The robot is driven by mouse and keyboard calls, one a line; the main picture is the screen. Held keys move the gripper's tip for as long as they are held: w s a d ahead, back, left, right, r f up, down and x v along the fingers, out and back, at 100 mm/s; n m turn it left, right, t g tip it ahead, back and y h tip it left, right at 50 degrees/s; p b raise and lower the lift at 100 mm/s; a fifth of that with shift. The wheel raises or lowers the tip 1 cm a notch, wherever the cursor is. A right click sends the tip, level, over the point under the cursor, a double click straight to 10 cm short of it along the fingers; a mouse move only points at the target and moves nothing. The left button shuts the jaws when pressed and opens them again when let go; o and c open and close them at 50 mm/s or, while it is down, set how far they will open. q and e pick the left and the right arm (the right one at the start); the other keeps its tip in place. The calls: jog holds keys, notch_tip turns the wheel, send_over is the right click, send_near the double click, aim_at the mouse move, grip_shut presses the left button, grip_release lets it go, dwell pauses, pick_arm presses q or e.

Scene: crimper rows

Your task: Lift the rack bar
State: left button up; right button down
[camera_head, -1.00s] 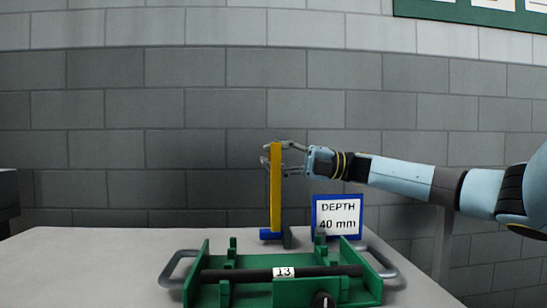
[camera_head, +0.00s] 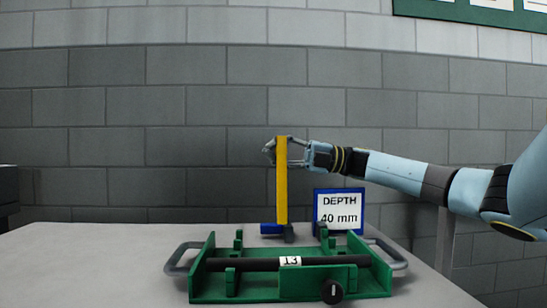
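A black bar (camera_head: 240,265) with a white label "13" lies level across a green frame (camera_head: 262,290) on the table, between its side walls. The frame has a grey loop handle at each end. Behind it stands an upright yellow bar (camera_head: 281,190) with a blue foot (camera_head: 271,228). My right gripper (camera_head: 270,150) reaches in from the right at the top of the yellow bar, its fingers showing on both sides of it. Whether the fingers press on it is unclear. My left gripper is not in view.
A blue-framed sign (camera_head: 338,210) reading "DEPTH 40 mm" stands right of the yellow bar, behind the frame. A black knob (camera_head: 332,291) sits on the frame's front. The grey table (camera_head: 110,265) is clear to the left. A grey block wall stands behind.

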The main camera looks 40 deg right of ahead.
jog(key=shift+w+d+f+m, duration=0.2)
jog(key=shift+f+m, duration=0.1)
jog(key=shift+f, duration=0.15)
jog(key=c, duration=1.3)
grip_release()
jog(key=shift+d, duration=0.15)
jog(key=shift+o, duration=1.2)
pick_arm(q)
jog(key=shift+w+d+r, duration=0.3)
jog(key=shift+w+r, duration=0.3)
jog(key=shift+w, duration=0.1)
pick_arm(e)
jog(key=shift+r, duration=0.1)
jog(key=v, duration=1.2)
